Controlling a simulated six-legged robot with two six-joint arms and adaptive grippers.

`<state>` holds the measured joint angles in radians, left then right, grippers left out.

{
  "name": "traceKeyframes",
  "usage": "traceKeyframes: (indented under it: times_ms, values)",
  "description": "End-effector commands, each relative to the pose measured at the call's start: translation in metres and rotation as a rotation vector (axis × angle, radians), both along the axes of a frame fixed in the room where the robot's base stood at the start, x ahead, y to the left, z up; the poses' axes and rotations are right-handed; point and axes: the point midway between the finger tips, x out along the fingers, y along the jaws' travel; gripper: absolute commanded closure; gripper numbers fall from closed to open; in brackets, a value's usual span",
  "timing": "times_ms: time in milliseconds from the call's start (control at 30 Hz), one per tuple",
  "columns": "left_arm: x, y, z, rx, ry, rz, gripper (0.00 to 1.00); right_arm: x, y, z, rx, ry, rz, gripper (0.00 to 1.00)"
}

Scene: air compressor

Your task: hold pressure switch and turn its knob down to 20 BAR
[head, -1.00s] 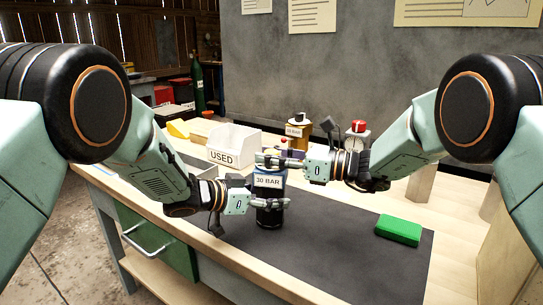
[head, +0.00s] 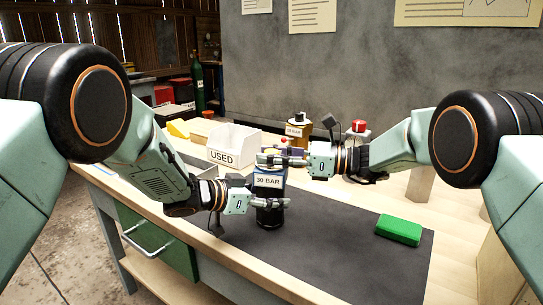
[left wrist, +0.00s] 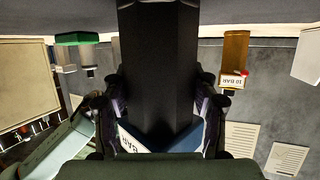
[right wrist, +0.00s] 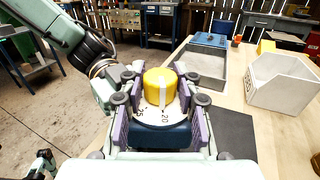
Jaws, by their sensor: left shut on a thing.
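The pressure switch (head: 270,216) is upright over the dark mat, with a black lower body, a blue upper part and a "30 BAR" label. My left gripper (head: 270,201) is shut on its black body, which also shows between the fingers in the left wrist view (left wrist: 158,75). I cannot tell whether its base touches the mat. The yellow knob (right wrist: 160,87) sits on a white dial with "35" and "20" readable. My right gripper (right wrist: 158,95) is open around the knob, one finger on each side, with visible gaps. In the head view these fingers (head: 272,160) hide the knob.
A white "USED" bin (head: 238,140) stands behind on the left. A "10 BAR" amber switch (head: 299,127) and a red-topped item (head: 358,127) stand at the back. A green block (head: 399,229) lies at the right on the dark mat (head: 340,250), whose front area is clear.

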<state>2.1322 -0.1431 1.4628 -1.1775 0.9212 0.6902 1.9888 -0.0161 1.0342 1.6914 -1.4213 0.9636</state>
Motion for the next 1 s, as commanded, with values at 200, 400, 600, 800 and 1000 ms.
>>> traceKeyframes:
  times_ms: [200,400,600,800,1000]
  values:
    - [0.000,0.000,0.000,0.001,-0.001,0.000,0.97,0.000,0.000,0.000,-0.001,0.000,0.000,0.47]
    - [0.000,0.000,0.000,0.001,-0.001,0.000,0.97,0.000,0.000,-0.001,-0.001,0.001,0.000,0.46]
    - [0.000,0.000,0.000,0.001,-0.001,-0.002,0.97,-0.001,-0.006,0.000,0.000,0.001,-0.003,0.46]
    - [0.000,0.000,0.000,0.001,-0.001,-0.002,0.97,-0.006,-0.040,0.000,0.001,0.002,-0.005,0.46]
    - [0.000,0.000,0.000,0.001,-0.001,-0.002,0.97,-0.013,-0.081,0.000,0.001,0.000,-0.005,0.46]
